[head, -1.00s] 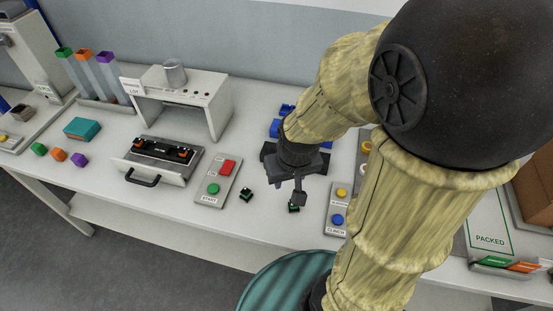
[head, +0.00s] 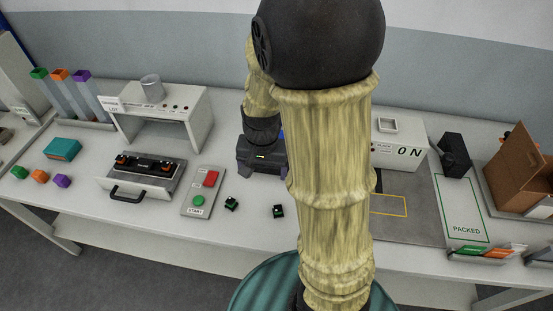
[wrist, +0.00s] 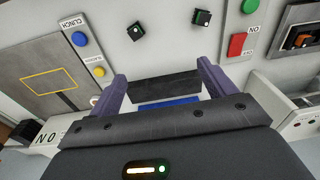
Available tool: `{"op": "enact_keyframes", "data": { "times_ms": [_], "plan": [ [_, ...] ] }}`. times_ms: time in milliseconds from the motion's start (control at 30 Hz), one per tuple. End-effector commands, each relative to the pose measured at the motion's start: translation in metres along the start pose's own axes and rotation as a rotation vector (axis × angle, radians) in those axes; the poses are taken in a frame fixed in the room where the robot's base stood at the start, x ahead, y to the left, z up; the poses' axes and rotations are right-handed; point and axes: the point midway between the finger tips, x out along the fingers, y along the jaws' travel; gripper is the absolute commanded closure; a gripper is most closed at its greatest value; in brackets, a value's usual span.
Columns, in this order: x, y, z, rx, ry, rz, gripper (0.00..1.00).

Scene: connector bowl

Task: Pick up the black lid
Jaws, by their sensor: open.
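My gripper (wrist: 162,70) is open, its two purple-grey fingers spread wide in the wrist view. A flat black piece (wrist: 166,86) shows between the fingers, with a blue surface (wrist: 170,103) just below it. It looks like the black lid, but its outline is partly hidden by my gripper. I cannot tell whether the fingers touch it. In the head view my gripper's body (head: 262,157) is low over the table behind the small connectors, and its fingers and the black piece are hidden there.
Two small green-and-black connectors (head: 232,203) (head: 278,211) lie on the table front. The START panel (head: 205,190) and black-handled fixture (head: 145,175) stand left. A white ON box (head: 400,152), dark upright block (head: 453,155) and open carton (head: 520,175) stand right.

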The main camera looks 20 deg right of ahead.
Motion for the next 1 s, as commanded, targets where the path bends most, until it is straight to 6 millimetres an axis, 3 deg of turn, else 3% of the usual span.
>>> {"op": "enact_keyframes", "data": {
  "times_ms": [267,600,800,1000],
  "plan": [
    [0.006,-0.013,-0.065,0.640,-0.052,0.173,0.17],
    [0.011,-0.037,-0.131,1.313,0.136,0.370,0.17],
    [0.011,-0.053,-0.149,1.533,0.263,0.400,0.17],
    [0.012,-0.056,-0.152,1.572,0.283,0.402,0.17]
  ]
}}
